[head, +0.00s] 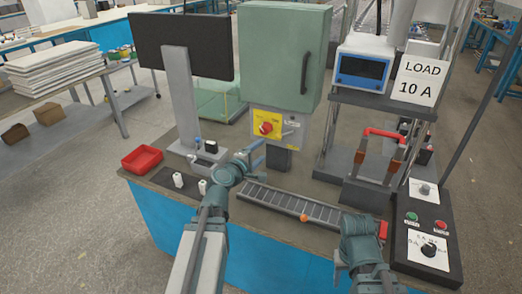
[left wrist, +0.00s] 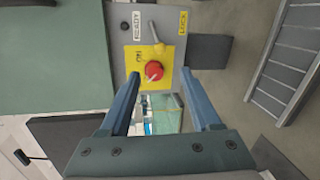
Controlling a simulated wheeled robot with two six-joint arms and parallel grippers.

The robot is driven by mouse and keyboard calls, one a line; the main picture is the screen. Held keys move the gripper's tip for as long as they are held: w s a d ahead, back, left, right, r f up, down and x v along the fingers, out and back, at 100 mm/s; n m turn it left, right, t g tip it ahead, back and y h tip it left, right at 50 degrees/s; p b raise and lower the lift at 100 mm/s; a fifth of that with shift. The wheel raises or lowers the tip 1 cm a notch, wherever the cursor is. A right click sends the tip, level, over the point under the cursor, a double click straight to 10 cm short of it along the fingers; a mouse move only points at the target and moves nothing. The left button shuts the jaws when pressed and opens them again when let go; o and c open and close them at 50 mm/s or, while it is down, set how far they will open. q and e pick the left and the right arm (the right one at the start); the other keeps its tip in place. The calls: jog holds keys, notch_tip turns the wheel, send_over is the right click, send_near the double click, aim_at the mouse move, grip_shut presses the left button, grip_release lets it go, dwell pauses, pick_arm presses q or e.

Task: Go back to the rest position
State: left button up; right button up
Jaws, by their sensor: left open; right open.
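My left gripper (head: 257,155) is in front of the grey-green cabinet (head: 283,60), close to its lower switch panel. In the left wrist view its two blue fingers (left wrist: 162,100) are apart with nothing between them. Beyond the fingertips is the red rotary knob (left wrist: 154,70) on a yellow plate, which also shows in the head view (head: 266,127). A gap between fingers and knob shows in the wrist view. My right gripper (head: 341,263) is low at the right, by the front edge of the bench; its fingers are mostly hidden, and I see nothing held.
A slatted rail (head: 285,203) with an orange ball (head: 304,217) lies between my arms. A red tray (head: 144,159) and small white cylinders (head: 178,179) are at the left. The load stand (head: 365,100) and control box (head: 428,245) are at the right. A monitor (head: 183,45) stands behind.

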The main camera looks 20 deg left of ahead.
pick_arm(q)
jog(key=shift+d, duration=0.1)
jog(key=s+d+f+m+g+h+p, duration=0.1)
jog(key=s+d+f+m+g, duration=0.2)
jog(key=d, duration=0.4)
jog(key=s+d+f+m+g+h+p, duration=0.1)
jog(key=d+m+g+h+p, duration=0.1)
jog(key=d+m, duration=0.35)
jog(key=s+d+f+m+g+h+p, duration=0.1)
jog(key=s+d+f+m+g, duration=0.2)
jog(key=d, duration=0.4)
jog(key=s+d+f+m+g+y+p, duration=0.1)
jog(key=s+d+m+g+y, duration=0.1)
jog(key=s, duration=0.6)
jog(key=s+d+f+m+g+y+p, duration=0.1)
jog(key=s+f+m+g+y+p, duration=0.1)
jog(key=s+m+g+y, duration=0.3)
jog(key=s+m+g, duration=0.1)
jog(key=s+m, duration=0.2)
jog(key=m, duration=0.1)
jog(key=shift+d+f, duration=0.25)
jog(key=shift+d, duration=0.1)
